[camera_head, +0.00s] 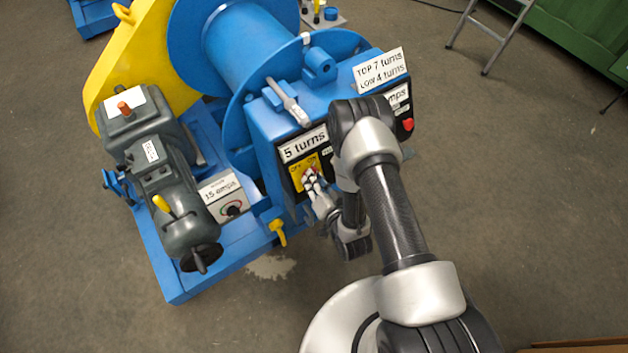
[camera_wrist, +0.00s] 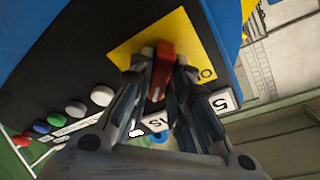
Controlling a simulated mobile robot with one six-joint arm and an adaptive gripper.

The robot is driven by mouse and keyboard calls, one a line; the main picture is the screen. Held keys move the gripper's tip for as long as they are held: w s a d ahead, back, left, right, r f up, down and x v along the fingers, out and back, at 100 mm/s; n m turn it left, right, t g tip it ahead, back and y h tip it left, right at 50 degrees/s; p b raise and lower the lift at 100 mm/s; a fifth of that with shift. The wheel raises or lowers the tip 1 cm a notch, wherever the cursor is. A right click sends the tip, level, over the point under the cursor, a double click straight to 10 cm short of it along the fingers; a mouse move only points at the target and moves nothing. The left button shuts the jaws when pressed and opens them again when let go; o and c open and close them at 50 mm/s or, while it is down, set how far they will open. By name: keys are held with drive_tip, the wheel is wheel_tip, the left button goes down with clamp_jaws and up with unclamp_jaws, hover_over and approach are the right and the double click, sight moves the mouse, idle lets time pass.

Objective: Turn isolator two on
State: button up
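A yellow plate (camera_head: 296,177) marked OFF and ON sits on the black panel of the blue machine, under a "5 turns" label. The plate fills the upper middle of the wrist view (camera_wrist: 190,40), where its ON mark shows upside down. A red switch handle (camera_wrist: 161,72) stands out from it. My gripper (camera_head: 313,182) is at the plate, its fingers on either side of the handle. In the wrist view the fingertips (camera_wrist: 163,66) look closed against the handle's sides. No label reading "isolator two" is legible.
A small "15 amps" box (camera_head: 231,207) with a dial is left of the panel. A red button (camera_head: 408,124) sits on the right side. Several buttons (camera_wrist: 75,109) line the panel beside my fingers. A grey lever (camera_head: 288,103) is above; a yellow tap (camera_head: 278,231) is below.

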drive_tip(key=o, duration=0.3)
drive_tip(key=shift+o, duration=0.2)
drive_tip(key=v, duration=0.7)
drive_tip(key=shift+s, duration=0.2)
drive_tip(key=shift+d+r, duration=0.1)
